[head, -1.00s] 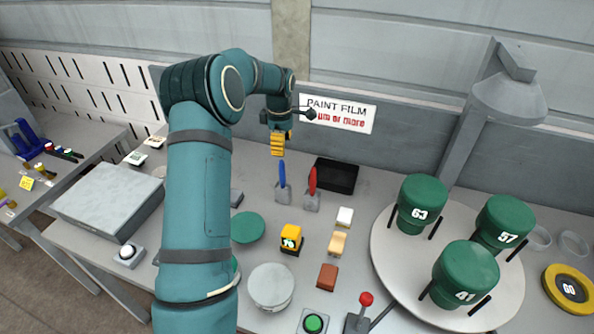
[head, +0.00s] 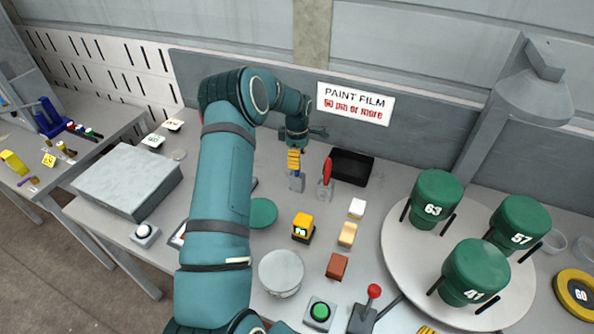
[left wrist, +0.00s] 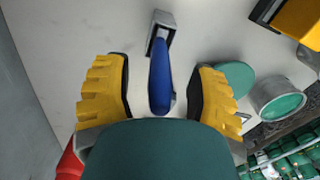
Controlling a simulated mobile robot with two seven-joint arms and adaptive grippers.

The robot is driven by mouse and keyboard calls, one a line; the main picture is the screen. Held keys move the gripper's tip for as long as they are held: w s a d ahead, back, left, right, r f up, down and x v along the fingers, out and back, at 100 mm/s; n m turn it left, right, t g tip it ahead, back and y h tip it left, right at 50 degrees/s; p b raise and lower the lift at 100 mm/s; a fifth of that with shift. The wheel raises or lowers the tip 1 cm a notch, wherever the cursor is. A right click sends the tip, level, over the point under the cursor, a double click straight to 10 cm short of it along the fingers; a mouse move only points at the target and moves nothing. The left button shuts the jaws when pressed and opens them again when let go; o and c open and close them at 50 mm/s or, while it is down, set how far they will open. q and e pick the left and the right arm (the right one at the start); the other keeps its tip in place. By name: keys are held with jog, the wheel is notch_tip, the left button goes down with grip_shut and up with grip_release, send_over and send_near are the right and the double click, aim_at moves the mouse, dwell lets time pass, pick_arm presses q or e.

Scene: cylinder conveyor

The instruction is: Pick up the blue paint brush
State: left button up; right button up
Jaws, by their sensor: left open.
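The blue paint brush (left wrist: 160,75) stands in a small grey holder (left wrist: 163,20) in the left wrist view. My left gripper (left wrist: 158,90) is open, with one yellow finger on each side of the blue handle and a gap on both sides. In the head view my left gripper (head: 294,160) is above the grey holder (head: 297,182) and hides the blue brush. A red brush (head: 327,170) stands in its own holder just to the right. At the bottom edge, a yellow ridged piece (head: 427,330) may be my right gripper; its jaws cannot be made out.
A black tray (head: 352,168) lies behind the red brush, before the back panel. A green disc (head: 263,212), a yellow block (head: 303,226) and a round can (head: 281,272) stand nearer. A turntable (head: 410,262) with green numbered pots fills the right.

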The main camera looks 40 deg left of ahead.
pick_arm(q)
jog(key=shift+f, duration=0.95)
grip_shut()
